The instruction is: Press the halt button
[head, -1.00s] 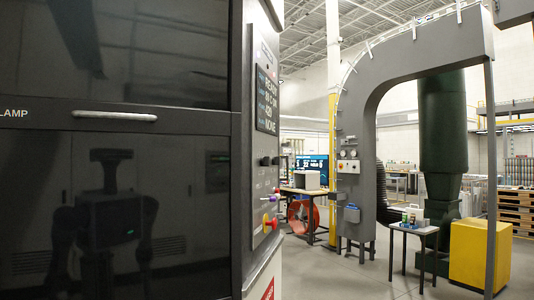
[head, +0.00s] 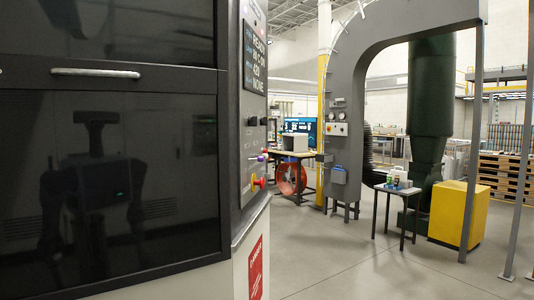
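The control panel (head: 251,112) is on the narrow side face of a large dark machine at the left, seen at a steep angle. Low on it a red mushroom-shaped button (head: 259,182) with a yellowish base sticks out. Just above it are a small purple button (head: 262,158) and dark knobs (head: 253,121). The labels beside them are too small to read, so I cannot tell which is marked halt. A dark display (head: 254,59) with white text is above the knobs. Neither of my grippers is in view.
The machine's dark glass door (head: 110,180) with a bar handle (head: 96,73) fills the left and shows my reflection. Open floor (head: 345,265) lies right of the machine. Farther off stand a small table (head: 398,190), a yellow box (head: 460,213) and a grey arch (head: 345,85).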

